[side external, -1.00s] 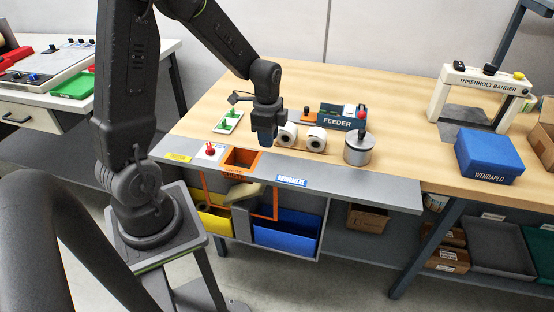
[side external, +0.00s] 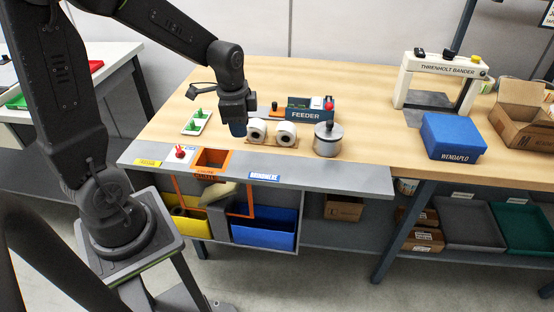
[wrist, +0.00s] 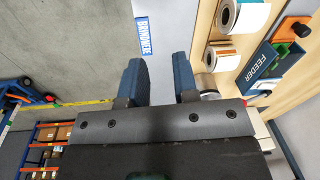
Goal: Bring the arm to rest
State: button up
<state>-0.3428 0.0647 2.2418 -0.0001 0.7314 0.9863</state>
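My gripper (side external: 238,128) hangs fingers down over the work table (side external: 180,118), just left of two white label rolls (side external: 257,130) (side external: 285,133). In the wrist view my gripper (wrist: 158,75) shows two blue fingers apart, with only grey surface between them. It looks empty. The fingertips hide what lies directly behind them in the side view. My arm is bent, reaching out over the table from its pedestal.
An orange-rimmed opening (side external: 212,160) is at the front edge. A blue box (side external: 453,137) and bander (side external: 445,68) stand further right.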

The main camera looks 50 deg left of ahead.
jog(key=s+d+r+n+t, duration=0.4)
jog(key=s+d+r+n, duration=0.3)
jog(key=s+d+r, duration=0.4)
jog(key=shift+s+r, duration=0.35)
jog(key=shift+r, duration=0.1)
jog(key=shift+d, duration=0.1)
dwell(1.0)
